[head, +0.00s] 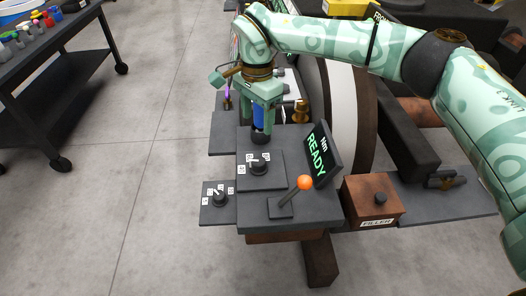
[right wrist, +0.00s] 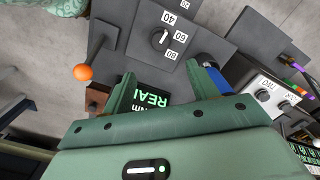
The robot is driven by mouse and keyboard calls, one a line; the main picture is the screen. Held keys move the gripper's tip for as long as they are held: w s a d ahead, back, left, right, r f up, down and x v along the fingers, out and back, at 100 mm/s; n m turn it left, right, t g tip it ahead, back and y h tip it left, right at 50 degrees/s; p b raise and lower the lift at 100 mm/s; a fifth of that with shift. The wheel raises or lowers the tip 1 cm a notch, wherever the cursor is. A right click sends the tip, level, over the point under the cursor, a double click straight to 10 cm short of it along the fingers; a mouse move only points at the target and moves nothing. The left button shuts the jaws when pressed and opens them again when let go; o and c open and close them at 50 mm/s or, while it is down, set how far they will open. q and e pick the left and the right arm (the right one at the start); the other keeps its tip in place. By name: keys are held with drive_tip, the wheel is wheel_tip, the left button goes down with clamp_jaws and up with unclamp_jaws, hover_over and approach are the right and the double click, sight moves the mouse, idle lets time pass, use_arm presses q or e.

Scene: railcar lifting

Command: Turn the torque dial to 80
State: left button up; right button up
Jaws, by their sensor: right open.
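The torque dial (head: 260,167) is a black round knob on a dark panel on top of the console. In the right wrist view the dial (right wrist: 160,38) has white labels 40, 60 and 80 beside it. A short white mark shows on the knob, but I cannot tell exactly which number it points at. My right gripper (head: 263,103) is above the back of the console, behind the dial. In the right wrist view its two fingers (right wrist: 160,84) are spread, with nothing held between them; the dial lies beyond the fingertips. My left gripper is out of view.
An orange-topped lever (head: 304,183) and a display reading READY (head: 318,155) stand right of the dial. A second dial (head: 219,200) sits lower left. A blue cylinder (head: 258,118) stands close to my right gripper. A brown FILLER box (head: 371,203) is further right.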

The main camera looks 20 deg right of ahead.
drive_tip(key=b, duration=0.3)
hover_over(259, 160)
wheel_tip(259, 160, down, 7)
drive_tip(key=shift+r, duration=0.1)
wheel_tip(259, 160, down, 9)
drive_tip(key=b, duration=0.3)
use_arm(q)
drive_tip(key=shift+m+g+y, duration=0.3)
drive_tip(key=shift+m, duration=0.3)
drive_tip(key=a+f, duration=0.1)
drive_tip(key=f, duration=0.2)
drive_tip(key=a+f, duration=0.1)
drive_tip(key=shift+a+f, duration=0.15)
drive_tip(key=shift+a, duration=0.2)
use_arm(e)
drive_tip(key=c, duration=1)
